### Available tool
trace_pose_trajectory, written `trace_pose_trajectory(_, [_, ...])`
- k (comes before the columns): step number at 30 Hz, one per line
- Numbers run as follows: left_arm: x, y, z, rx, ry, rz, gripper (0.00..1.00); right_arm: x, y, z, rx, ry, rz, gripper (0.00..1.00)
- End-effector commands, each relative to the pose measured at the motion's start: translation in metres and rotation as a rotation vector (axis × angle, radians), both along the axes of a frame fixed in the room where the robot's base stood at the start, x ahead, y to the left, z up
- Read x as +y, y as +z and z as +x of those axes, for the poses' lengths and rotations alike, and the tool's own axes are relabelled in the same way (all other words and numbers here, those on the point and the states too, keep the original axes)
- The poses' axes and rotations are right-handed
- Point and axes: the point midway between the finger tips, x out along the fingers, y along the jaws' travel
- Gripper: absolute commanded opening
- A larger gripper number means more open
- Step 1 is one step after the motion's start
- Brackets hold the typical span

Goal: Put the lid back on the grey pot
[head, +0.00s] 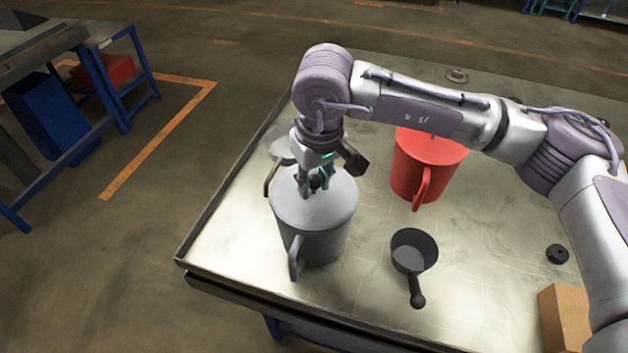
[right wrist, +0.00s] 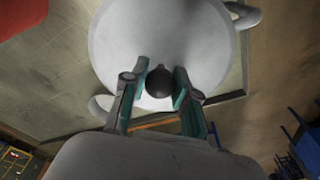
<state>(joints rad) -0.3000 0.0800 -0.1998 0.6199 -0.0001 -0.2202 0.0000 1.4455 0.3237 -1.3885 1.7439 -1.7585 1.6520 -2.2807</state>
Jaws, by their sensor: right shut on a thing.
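The grey pot (head: 312,243) stands upright near the left edge of the metal table, with its handles at the sides. The grey lid (head: 338,200) covers the pot's mouth in the head view; I cannot tell whether it is fully seated or slightly above the rim. My right gripper (head: 316,184) points down over it, shut on the lid's dark knob. In the right wrist view the fingers (right wrist: 160,88) flank the round knob (right wrist: 160,80), and the pale lid (right wrist: 150,35) shows around them. The pot's handles show beyond the lid. My left gripper is not in view.
A red pot (head: 420,170) stands to the right. A dark saucepan (head: 411,257) lies nearer the front. A small black part (head: 557,254) and a cardboard box (head: 566,315) are at the right. A pale round object (head: 281,145) is partly hidden behind my gripper.

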Motion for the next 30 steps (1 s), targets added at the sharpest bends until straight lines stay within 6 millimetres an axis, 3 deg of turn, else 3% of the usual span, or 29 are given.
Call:
trace_pose_trajectory(11, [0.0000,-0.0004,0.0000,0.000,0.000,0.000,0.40,0.0001,0.0004,0.0000,0.000,0.000,0.000,0.00])
trace_pose_trajectory(12, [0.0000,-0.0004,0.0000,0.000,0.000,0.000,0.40,0.0002,0.0003,-0.0001,0.000,0.000,0.000,0.30])
trace_pose_trajectory(17, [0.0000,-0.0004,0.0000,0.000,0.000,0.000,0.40,0.0002,0.0002,-0.0001,0.000,0.000,0.000,0.57])
trace_pose_trajectory(24, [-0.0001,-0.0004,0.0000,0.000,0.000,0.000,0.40,0.0000,-0.0002,-0.0002,0.001,0.000,-0.001,0.59])
trace_pose_trajectory(28, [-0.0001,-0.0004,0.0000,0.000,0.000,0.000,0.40,-0.0001,-0.0002,-0.0003,0.001,0.000,-0.001,0.81])
trace_pose_trajectory(30, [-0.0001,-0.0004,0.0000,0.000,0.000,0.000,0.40,0.0000,-0.0002,-0.0002,0.001,0.000,-0.001,0.83])
